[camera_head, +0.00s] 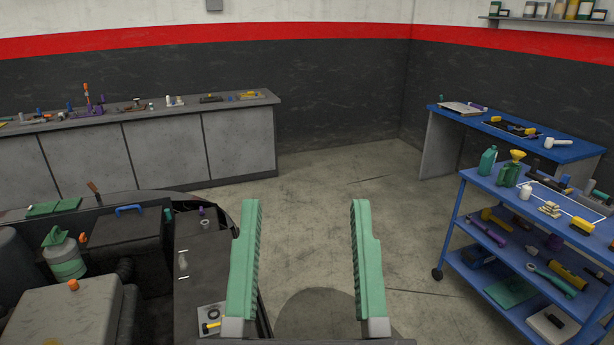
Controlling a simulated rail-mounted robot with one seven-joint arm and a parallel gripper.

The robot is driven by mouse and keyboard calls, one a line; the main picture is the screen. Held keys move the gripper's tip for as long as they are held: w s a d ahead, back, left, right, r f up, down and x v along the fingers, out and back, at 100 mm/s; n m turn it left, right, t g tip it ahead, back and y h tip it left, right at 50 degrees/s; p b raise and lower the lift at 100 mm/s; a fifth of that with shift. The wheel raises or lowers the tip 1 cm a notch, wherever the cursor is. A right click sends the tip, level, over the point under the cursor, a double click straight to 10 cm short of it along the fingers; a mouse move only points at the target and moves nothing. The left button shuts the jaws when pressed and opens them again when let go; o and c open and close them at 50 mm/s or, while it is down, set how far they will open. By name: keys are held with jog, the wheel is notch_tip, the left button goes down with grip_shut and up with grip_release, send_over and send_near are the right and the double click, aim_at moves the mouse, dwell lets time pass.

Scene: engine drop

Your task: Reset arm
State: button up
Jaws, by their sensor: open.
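My gripper (305,262) is in the lower middle of the head view. Its two long green fingers point up in the picture and stand wide apart, with nothing between them but the bare floor behind. The left finger overlaps the right edge of the engine bay (220,205). The rest of my arm is not clearly in view.
The engine bay at lower left holds a battery-like box (120,240) and a green-topped reservoir (64,258). A blue cart (470,205) with bottles and tools stands at right, before a blue bench (560,138). Grey cabinets (240,143) line the back left. The middle floor (320,205) is clear.

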notch_tip(320, 180, up, 28)
jog(key=p, duration=2.5)
jog(key=shift+p, duration=0.4)
jog(key=shift+a+r, duration=0.1)
jog(key=shift+r, duration=0.05)
